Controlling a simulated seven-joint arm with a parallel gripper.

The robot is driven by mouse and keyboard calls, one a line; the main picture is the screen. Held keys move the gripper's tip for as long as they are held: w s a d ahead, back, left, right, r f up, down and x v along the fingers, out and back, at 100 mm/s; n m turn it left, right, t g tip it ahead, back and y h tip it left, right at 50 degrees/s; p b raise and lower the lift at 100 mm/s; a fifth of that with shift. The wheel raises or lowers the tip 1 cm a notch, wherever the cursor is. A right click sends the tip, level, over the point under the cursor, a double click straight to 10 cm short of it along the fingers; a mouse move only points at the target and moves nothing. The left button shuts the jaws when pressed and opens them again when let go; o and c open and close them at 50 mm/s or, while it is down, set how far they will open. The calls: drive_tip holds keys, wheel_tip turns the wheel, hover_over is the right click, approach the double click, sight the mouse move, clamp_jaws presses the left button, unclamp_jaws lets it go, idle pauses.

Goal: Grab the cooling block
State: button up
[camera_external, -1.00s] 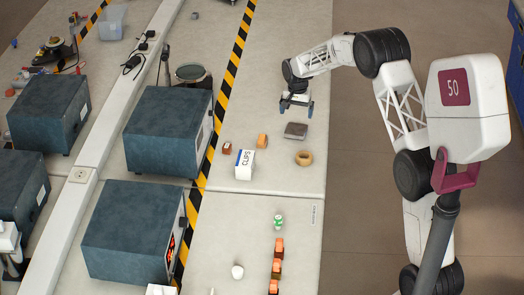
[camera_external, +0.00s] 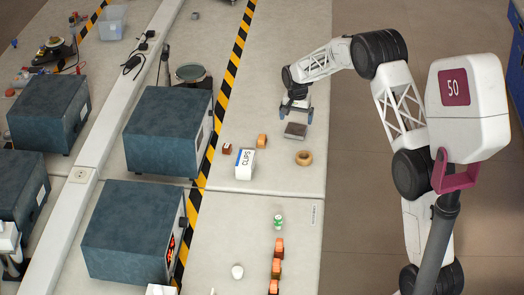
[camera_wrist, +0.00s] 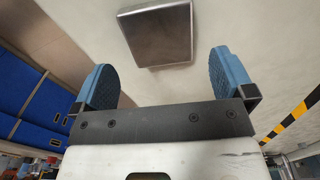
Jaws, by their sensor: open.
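The cooling block looks to be the flat grey metal block (camera_external: 295,131) lying on the bench near its right edge. In the wrist view the grey block (camera_wrist: 157,33) is a dark, square metal slab ahead of my fingers, between their lines. My gripper (camera_external: 296,114) is just behind and above the block in the external view. In the wrist view my gripper (camera_wrist: 164,78) has its two blue fingers wide apart with nothing between them. The block's underside is hidden.
A tan ring (camera_external: 304,158) lies close in front of the block. A white CLIPS box (camera_external: 245,164), an orange block (camera_external: 262,141) and a small red-brown block (camera_external: 227,148) stand to the left. The bench behind my gripper is clear.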

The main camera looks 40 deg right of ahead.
sight(296, 129)
drive_tip(key=shift+f, duration=2.6)
drive_tip(key=shift+c, duration=0.2)
drive_tip(key=c, duration=1)
